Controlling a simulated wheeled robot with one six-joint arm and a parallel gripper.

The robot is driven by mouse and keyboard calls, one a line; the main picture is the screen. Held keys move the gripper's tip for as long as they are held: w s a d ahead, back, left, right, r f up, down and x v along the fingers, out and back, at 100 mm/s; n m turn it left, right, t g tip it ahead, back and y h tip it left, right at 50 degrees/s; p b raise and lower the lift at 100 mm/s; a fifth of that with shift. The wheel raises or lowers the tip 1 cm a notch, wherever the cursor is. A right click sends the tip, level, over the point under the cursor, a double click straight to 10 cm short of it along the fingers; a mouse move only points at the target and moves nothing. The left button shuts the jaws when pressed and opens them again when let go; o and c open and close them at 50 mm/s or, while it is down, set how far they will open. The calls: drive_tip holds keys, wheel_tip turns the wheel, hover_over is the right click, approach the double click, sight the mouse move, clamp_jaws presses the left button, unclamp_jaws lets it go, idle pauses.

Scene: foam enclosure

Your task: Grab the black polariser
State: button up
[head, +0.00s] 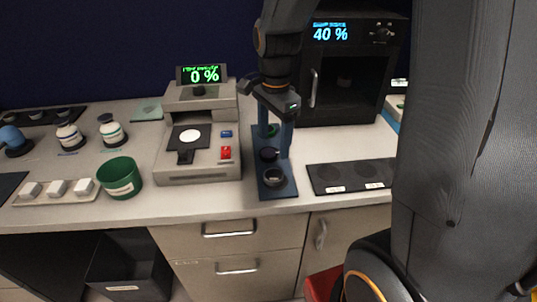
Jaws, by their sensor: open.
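A narrow dark blue tray (285,190) lies on the counter with round pieces in a row. The nearest is a black ring with a greyish centre (274,177). Behind it sits a dark purplish disc (269,154), and a green-rimmed piece (269,131) is at the back. I cannot tell for sure which is the black polariser; the front ring looks blackest. My gripper (274,146) points down over the tray, open, with its fingers apart around the middle and back of the row. Whether the fingers touch anything is unclear.
An instrument reading 0 % (200,140) stands left of the tray. A dark oven-like box reading 40 % (350,80) stands behind right. A black plate with round spots (350,176) lies to the right. A green cup (120,178) and bottles (112,131) stand left.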

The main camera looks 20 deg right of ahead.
sight(269, 152)
drive_tip(key=w+m, duration=0.1)
drive_tip(key=m, duration=0.1)
drive_tip(key=w+m, duration=0.3)
drive_tip(key=m, duration=0.2)
drive_tip(key=shift+w+r+g, duration=0.3)
drive_tip(key=shift+r, duration=0.1)
drive_tip(key=shift+w+f+m, duration=0.1)
drive_tip(key=shift+w+m, duration=0.2)
drive_tip(key=shift+m, duration=0.2)
drive_tip(key=f, duration=0.2)
drive_tip(key=f+p, duration=0.1)
drive_tip(key=f, duration=0.1)
drive_tip(key=f+p, duration=0.1)
drive_tip(key=f, duration=0.1)
drive_tip(key=shift+s+d+f, duration=0.1)
drive_tip(key=shift+s, duration=0.2)
drive_tip(key=shift+f+p, duration=0.3)
drive_tip(key=shift+f, duration=0.4)
drive_tip(key=c, duration=1.1)
drive_tip(key=shift+c, duration=0.2)
